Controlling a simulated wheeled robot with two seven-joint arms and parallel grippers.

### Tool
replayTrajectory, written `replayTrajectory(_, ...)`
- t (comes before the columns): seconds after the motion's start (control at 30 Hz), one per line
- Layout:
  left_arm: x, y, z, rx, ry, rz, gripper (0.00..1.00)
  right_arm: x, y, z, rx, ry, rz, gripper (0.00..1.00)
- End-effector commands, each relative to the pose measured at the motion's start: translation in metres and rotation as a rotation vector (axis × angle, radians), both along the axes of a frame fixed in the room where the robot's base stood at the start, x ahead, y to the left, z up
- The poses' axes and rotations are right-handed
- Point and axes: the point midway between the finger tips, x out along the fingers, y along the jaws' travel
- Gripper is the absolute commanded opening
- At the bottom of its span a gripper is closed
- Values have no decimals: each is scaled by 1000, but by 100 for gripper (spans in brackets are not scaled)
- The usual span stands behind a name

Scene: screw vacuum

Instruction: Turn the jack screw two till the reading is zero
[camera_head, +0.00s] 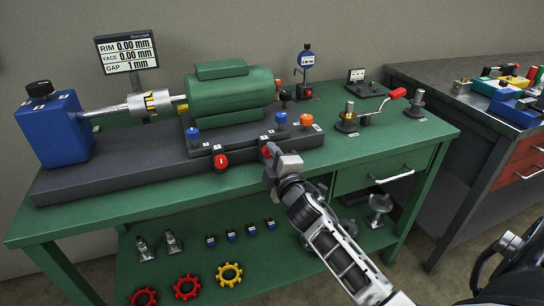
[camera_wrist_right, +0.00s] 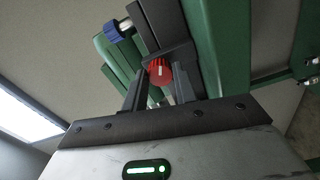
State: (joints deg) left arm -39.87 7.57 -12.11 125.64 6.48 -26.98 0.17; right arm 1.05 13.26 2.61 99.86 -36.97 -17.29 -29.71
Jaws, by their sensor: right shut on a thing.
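The display board (camera_head: 127,53) reads RIM 0.00 mm, FACE 0.00 mm and GAP 1 mm. Two red jack screw knobs sit on the front edge of the dark base: a left one (camera_head: 221,161) and a right one (camera_head: 267,150). My right gripper (camera_head: 271,155) is shut on the right red knob and partly hides it in the head view. In the right wrist view the red knob (camera_wrist_right: 159,71), with a pale line on its face, sits between the two fingers. The small number labels are too small to read surely. My left gripper is not in view.
A green motor (camera_head: 231,95) on the dark base (camera_head: 120,172) joins by a shaft to a blue block (camera_head: 59,131). Blue and orange knobs (camera_head: 306,120) stand near the gripper. A red-handled crank (camera_head: 372,109) is to the right. The green bench top is clear before the base.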

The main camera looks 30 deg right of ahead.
Motion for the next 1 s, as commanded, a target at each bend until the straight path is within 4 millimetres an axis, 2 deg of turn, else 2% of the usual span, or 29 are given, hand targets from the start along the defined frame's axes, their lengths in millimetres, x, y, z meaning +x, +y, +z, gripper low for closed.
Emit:
replayTrajectory(0.23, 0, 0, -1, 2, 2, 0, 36, 0, 0, -1, 59, -12, -2, 5)
replayTrajectory(0.67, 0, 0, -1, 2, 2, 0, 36, 0, 0, -1, 67, -14, -2, 5)
replayTrajectory(0.7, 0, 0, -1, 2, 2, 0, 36, 0, 0, -1, 67, -14, -2, 31)
replayTrajectory(0.77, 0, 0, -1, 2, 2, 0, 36, 0, 0, -1, 67, -14, -2, 48)
replayTrajectory(0.8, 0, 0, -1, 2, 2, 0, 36, 0, 0, -1, 67, -14, -2, 50)
replayTrajectory(1.0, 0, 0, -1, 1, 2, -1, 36, 0, 0, -1, 65, -15, -1, 50)
